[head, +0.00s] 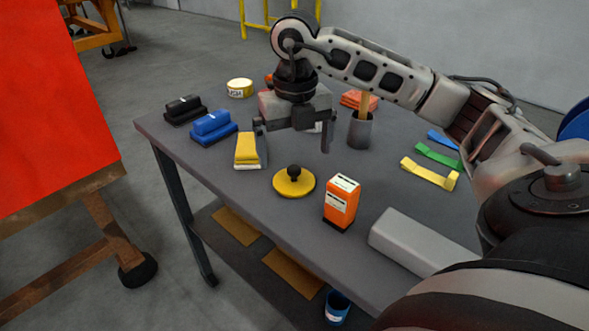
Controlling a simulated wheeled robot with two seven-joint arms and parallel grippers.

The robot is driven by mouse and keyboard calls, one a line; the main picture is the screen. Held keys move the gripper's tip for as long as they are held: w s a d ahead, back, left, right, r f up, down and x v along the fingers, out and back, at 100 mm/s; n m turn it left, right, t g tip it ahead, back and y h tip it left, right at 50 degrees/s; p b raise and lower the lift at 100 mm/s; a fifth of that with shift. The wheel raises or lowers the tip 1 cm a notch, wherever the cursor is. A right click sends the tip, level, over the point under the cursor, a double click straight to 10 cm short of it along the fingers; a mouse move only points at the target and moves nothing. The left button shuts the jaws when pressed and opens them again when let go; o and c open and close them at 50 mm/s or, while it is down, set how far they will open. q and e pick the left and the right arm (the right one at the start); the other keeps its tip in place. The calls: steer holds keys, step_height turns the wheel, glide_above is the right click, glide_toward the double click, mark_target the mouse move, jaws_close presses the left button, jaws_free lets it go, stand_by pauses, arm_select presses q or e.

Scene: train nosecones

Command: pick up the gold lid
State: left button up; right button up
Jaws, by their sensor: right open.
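The gold lid (294,185) is a round yellow disc with a black knob on top. It lies flat on the grey table near its front edge, in the middle of the head view. My right gripper (293,147) is above the table, behind the lid in the picture and apart from it. Its two fingers point down and are spread wide, with nothing between them that I can make out. My left gripper does not show.
An orange-and-white box (341,202) stands just right of the lid. A yellow block (246,150) lies to its left, with blue (213,127) and black (184,109) ones beyond. A grey cup (360,131), coloured brackets (430,173) and a pale grey block (420,243) are to the right.

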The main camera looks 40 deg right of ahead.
mark_target(294, 169)
steer(key=f, duration=0.5)
steer(key=shift+s+a+f, duration=0.2)
steer(key=shift+f, duration=0.1)
steer(key=c, duration=1.1)
